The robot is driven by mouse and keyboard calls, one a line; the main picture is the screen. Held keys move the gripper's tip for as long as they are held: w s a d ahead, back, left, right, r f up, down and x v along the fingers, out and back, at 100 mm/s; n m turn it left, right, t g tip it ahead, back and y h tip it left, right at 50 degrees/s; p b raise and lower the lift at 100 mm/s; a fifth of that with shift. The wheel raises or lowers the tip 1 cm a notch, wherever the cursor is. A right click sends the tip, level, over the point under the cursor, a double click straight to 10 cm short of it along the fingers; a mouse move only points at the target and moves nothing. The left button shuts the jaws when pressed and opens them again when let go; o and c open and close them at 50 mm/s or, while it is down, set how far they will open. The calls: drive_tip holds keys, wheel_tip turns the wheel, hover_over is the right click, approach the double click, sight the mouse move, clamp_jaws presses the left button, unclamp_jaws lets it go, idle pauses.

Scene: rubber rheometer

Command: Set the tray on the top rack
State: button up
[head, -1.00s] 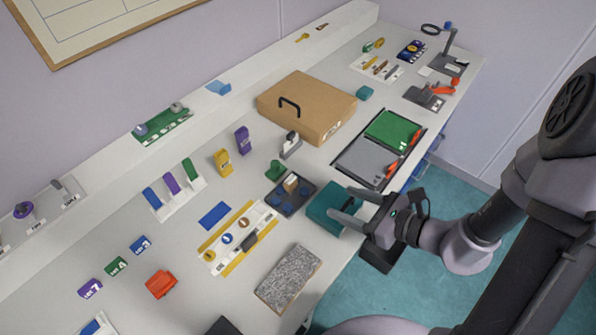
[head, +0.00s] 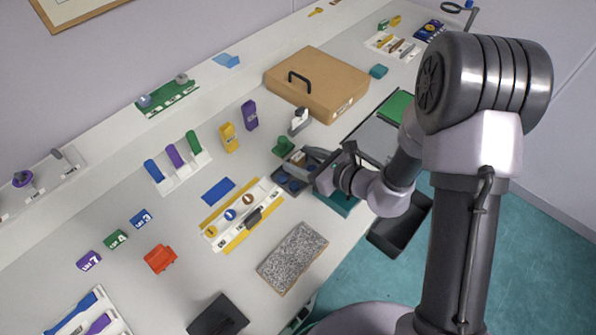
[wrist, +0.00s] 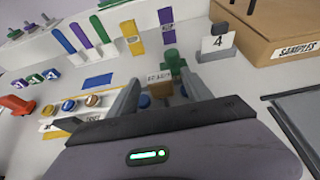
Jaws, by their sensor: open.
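A small dark tray (head: 281,185) holding blue round pieces and a brown block sits on the bench, in the middle of the head view. My gripper (head: 306,165) is open over the tray's right part, with its fingers low and pointing left. In the wrist view, my gripper (wrist: 163,98) has one finger on each side of the tray's contents. A blue piece (wrist: 143,101) and the labelled brown block (wrist: 160,77) show between them. My gripper hides part of the tray; I cannot tell if the fingers touch it. No rack is clearly identifiable; a raised white ledge (head: 205,88) runs along the wall.
A green piece (head: 283,146) and a card stand marked 4 (wrist: 215,47) are close behind the tray. A yellow-edged strip (head: 240,216) is to the left, and a cardboard case (head: 315,85) stands behind.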

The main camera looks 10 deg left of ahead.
clamp_jaws()
drive_tip(key=shift+r, duration=0.1)
idle(1.2)
